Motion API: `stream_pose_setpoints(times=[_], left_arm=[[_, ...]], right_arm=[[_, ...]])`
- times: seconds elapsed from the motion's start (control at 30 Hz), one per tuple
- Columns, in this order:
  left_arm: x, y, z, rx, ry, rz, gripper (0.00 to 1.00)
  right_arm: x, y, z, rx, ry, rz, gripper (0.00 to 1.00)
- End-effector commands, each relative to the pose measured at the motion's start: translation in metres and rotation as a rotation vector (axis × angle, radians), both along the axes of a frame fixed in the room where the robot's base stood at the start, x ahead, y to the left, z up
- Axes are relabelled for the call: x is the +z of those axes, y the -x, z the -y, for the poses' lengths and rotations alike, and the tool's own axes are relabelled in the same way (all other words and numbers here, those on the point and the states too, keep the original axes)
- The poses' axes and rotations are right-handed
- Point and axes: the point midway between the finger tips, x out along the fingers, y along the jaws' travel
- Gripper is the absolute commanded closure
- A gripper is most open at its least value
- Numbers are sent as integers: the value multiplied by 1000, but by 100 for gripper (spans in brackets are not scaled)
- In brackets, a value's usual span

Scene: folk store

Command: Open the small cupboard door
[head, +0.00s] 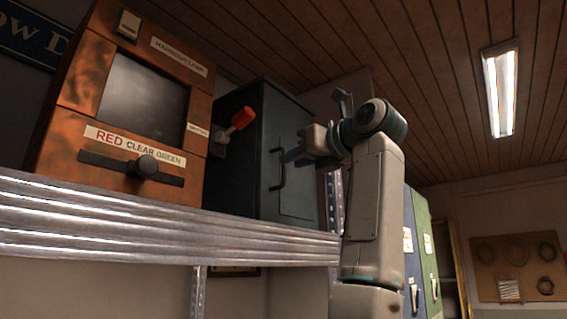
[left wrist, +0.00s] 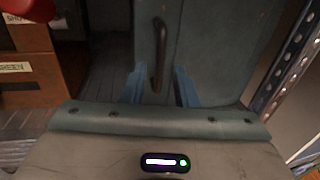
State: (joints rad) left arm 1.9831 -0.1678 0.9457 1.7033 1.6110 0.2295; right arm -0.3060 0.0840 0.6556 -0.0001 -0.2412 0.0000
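The small cupboard (head: 236,165) is a dark grey-green metal box on the shelf. Its front door (head: 298,180) looks shut in the head view and has a dark vertical bar handle (head: 278,170) near its left edge. The handle (left wrist: 158,55) also shows upright in the left wrist view. My left gripper (head: 290,156) is at the door front, close to the handle. In the left wrist view its two blue fingers (left wrist: 160,88) are apart, one on each side of the handle's lower part. I cannot tell whether they touch it. My right gripper is not in view.
An orange-brown lamp box (head: 130,120) with a red-knobbed lever (head: 240,118) stands left of the cupboard. A ribbed metal shelf edge (head: 150,225) runs below both. A perforated metal post (left wrist: 292,60) stands to the right.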

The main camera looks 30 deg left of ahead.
Motion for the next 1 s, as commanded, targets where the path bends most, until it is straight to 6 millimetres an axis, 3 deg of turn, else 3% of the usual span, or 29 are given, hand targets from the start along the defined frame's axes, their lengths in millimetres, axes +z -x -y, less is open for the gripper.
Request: stream_pose_setpoints(times=[0.1, 0.3, 0.67, 0.8, 1.0], left_arm=[[1, -6, -21, 2, -1, -2, 74], [1, -12, -41, 0, -1, -1, 74], [0, -13, -46, 0, -2, -2, 74], [0, -13, -46, 0, -2, -2, 100], [0, -13, -46, 0, -2, -2, 100]], right_arm=[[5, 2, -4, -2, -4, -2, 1], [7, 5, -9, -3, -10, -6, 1], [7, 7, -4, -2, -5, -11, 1], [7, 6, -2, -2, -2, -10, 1], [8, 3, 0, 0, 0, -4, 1]])
